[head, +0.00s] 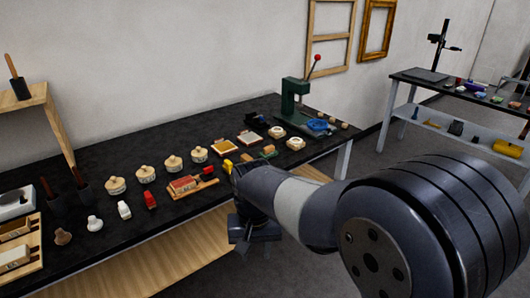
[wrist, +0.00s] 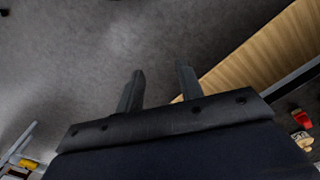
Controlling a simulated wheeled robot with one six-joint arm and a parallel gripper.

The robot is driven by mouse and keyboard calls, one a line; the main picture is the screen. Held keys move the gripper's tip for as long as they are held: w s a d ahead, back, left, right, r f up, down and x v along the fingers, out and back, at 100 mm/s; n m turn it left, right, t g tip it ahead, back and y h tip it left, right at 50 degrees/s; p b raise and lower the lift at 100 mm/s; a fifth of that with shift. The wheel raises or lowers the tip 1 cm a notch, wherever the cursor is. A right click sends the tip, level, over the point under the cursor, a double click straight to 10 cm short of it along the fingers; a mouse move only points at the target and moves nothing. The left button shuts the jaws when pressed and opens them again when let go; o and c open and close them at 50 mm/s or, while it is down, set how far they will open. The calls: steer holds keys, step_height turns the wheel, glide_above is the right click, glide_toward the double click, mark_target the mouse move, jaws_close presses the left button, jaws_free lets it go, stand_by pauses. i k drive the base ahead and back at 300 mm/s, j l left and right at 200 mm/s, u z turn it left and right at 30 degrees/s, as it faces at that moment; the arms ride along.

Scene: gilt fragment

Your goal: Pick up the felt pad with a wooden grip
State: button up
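Several round cream pieces with wooden knobs stand in a row on the black worktop, among them one at the left (head: 116,186) and one at the right (head: 199,155). They look like felt pads with wooden grips, but I cannot tell for sure which piece is the felt pad. My gripper (head: 256,246) hangs past the front edge of the worktop, apart from these pieces. In the wrist view its two fingers (wrist: 160,72) stand apart with nothing between them, over grey floor.
A wooden lower shelf (head: 187,249) is below. A second table (head: 455,90) stands at the right. Grey floor lies between.

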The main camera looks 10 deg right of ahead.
mark_target(269, 151)
steer(key=i+l+u, duration=0.3)
steer(key=i+l, duration=0.3)
steer(key=i+l+u, duration=0.15)
steer(key=i+l, duration=0.2)
steer(key=i+l+u, duration=0.15)
steer(key=i+l, duration=0.15)
steer(key=i+l+u, duration=0.15)
steer(key=l, duration=0.3)
steer(key=i+l+u, duration=0.15)
steer(key=i+l, duration=0.2)
steer(key=i+l+u, duration=0.15)
steer(key=l, duration=0.45)
steer(key=i, duration=0.1)
